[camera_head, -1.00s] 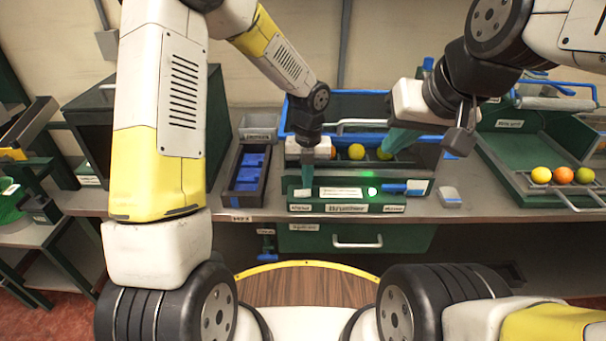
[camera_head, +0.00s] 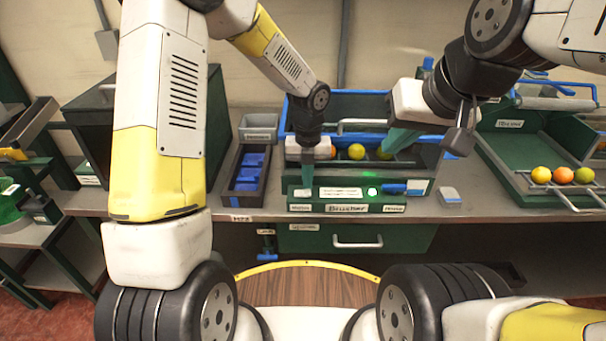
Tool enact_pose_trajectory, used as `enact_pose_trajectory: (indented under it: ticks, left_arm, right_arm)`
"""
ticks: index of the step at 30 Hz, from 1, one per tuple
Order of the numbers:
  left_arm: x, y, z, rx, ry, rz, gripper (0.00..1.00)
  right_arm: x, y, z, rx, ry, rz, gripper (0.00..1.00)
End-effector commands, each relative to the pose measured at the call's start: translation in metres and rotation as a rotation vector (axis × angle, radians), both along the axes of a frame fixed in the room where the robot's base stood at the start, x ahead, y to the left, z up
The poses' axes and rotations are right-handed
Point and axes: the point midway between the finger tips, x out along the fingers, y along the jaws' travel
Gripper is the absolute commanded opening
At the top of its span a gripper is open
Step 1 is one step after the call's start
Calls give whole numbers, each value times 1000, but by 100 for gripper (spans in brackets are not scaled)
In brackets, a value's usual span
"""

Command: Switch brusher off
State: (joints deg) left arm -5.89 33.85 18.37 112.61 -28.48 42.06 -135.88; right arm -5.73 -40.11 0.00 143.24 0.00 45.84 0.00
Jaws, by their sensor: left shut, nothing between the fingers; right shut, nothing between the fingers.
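The brusher (camera_head: 346,208) is a green control panel with a white name label, in front of a blue-rimmed bin on the bench. A round lamp (camera_head: 372,191) glows whitish green right of the panel's middle. A blue and white switch-like part (camera_head: 401,188) sits at its right end. My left gripper (camera_head: 307,187) is shut and empty, pointing down at the panel's left end by a small pale patch; I cannot tell whether it touches. My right gripper (camera_head: 394,146) is shut and empty, over the bin's right part, above the panel.
An orange fruit (camera_head: 332,151) and yellow-green fruits (camera_head: 356,152) lie in the bin (camera_head: 345,104). A dark tray with blue pieces (camera_head: 248,170) stands left. A green tray (camera_head: 520,165) with several fruits stands right. A small grey box (camera_head: 450,195) lies near the panel.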

Motion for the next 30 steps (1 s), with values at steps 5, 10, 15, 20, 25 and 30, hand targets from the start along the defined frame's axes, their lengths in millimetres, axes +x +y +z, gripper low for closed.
enact_pose_trajectory:
  ticks: [5, 10, 15, 20, 25, 30]
  left_arm:
    - [0, 0, 0, 0, 0, 0, 0]
    - [0, 0, -3, 0, 0, 0, 0]
    - [0, 0, -6, 0, 0, 0, 0]
    - [0, 0, -8, 0, 0, 0, 0]
    - [0, 0, -10, 0, 0, 0, 0]
    - [0, 0, -13, 1, 0, 0, 0]
  right_arm:
    - [0, 0, 0, 0, 0, 0, 0]
    - [0, 0, 0, 0, 0, 0, 0]
    - [0, 0, 0, 0, 0, 0, 0]
    - [0, 0, 0, 0, 0, 0, 0]
    - [0, 0, 0, 0, 0, 0, 0]
    - [0, 0, 0, 0, 0, 0, 0]
